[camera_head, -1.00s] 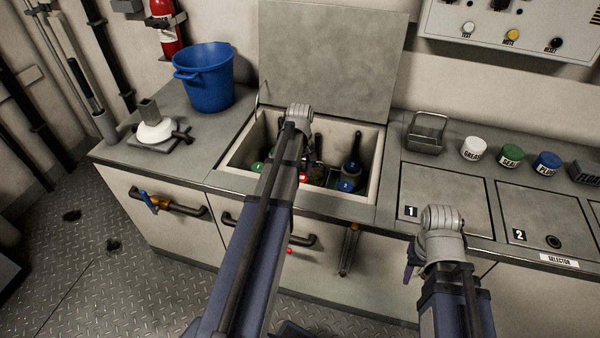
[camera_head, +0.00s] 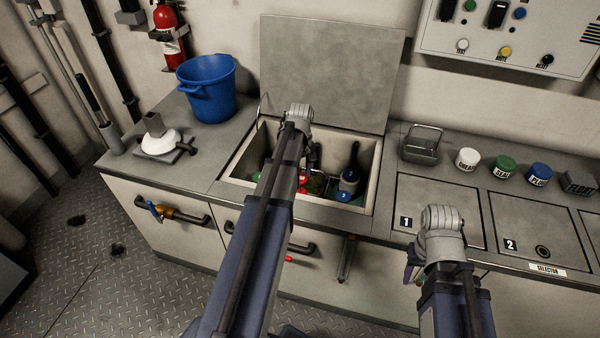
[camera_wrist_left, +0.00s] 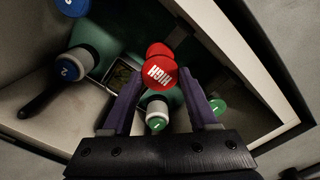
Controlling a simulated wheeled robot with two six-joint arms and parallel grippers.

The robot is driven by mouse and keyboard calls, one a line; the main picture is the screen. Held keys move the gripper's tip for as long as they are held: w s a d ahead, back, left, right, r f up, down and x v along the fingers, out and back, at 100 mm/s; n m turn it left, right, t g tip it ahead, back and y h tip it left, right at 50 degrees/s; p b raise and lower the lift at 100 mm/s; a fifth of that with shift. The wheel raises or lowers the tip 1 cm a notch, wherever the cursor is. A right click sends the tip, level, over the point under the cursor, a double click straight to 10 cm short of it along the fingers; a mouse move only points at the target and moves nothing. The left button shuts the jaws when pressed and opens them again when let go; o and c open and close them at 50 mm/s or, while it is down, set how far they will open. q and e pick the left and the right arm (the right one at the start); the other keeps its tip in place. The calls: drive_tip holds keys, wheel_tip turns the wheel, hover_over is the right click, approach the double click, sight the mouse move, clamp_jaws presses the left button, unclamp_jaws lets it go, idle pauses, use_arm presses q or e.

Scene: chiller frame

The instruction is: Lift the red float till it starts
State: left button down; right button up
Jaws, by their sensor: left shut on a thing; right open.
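The red float (camera_wrist_left: 160,73), marked HIGH, sits between the fingers of my left gripper (camera_wrist_left: 162,88) in the left wrist view. The fingers are shut on it. In the head view my left arm reaches over the open chiller well (camera_head: 366,206), and its gripper is mostly hidden behind the wrist. Only a small bit of red shows there. My right gripper (camera_head: 414,268) is in front of the counter by panel 1, and its fingers are mostly hidden by its wrist; it is open.
The well's walls surround the gripper, and the raised lid (camera_head: 330,70) stands behind. A blue bucket (camera_head: 207,92) and white, green and blue jars flank the well.

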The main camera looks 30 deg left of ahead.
use_arm(q)
drive_tip(key=shift+c, duration=0.7)
unclamp_jaws()
wheel_tip(320, 180, up, 8)
drive_tip(key=p, duration=0.7)
drive_tip(key=shift+p, duration=0.4)
drive_tip(key=shift+f, duration=0.1)
